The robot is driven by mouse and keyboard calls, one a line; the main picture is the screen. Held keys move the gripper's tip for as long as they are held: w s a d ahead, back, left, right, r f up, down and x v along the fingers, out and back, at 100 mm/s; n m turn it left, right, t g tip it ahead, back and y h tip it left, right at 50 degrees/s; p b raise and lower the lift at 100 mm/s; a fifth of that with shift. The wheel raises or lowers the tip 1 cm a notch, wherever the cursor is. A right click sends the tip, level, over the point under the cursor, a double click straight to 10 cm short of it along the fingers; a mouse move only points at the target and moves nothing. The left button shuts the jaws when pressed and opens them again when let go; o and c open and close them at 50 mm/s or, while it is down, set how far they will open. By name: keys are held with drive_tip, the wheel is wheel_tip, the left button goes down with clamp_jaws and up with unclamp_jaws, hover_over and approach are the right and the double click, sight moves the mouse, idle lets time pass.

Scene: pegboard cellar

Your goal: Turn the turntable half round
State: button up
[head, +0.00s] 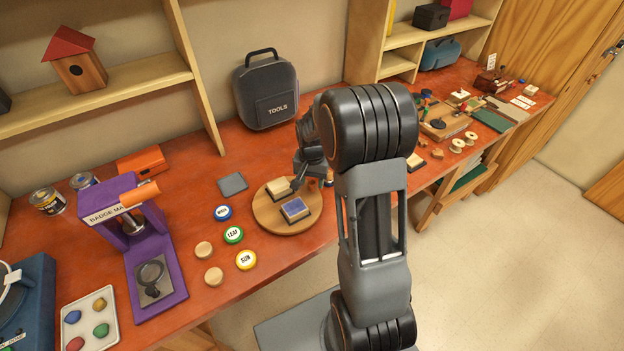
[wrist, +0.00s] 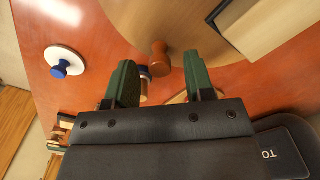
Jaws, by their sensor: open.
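The turntable (head: 265,211) is a round wooden disc on the orange-red bench. It bears a cream-topped block (head: 279,188) and a blue-topped block (head: 295,209). In the wrist view the disc (wrist: 180,25) fills the upper middle, with a pale block (wrist: 265,25) on it at the upper right. A brown wooden knob (wrist: 159,58) stands near its edge. My gripper (head: 315,178) is by the far right side of the disc, partly hidden by my arm. In the wrist view my gripper (wrist: 160,64) is open, its green fingers on either side of the knob. Contact cannot be told.
Badges (head: 233,234) and wooden rounds lie left of the turntable, before a purple badge press (head: 158,250). A grey pad (head: 233,184) lies behind left. A dark tools case (head: 266,90) stands at the wall. A white disc with a blue knob (wrist: 61,70) lies nearby.

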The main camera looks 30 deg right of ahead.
drive_tip(key=shift+f, duration=0.2)
drive_tip(key=shift+c, duration=0.3)
clamp_jaws()
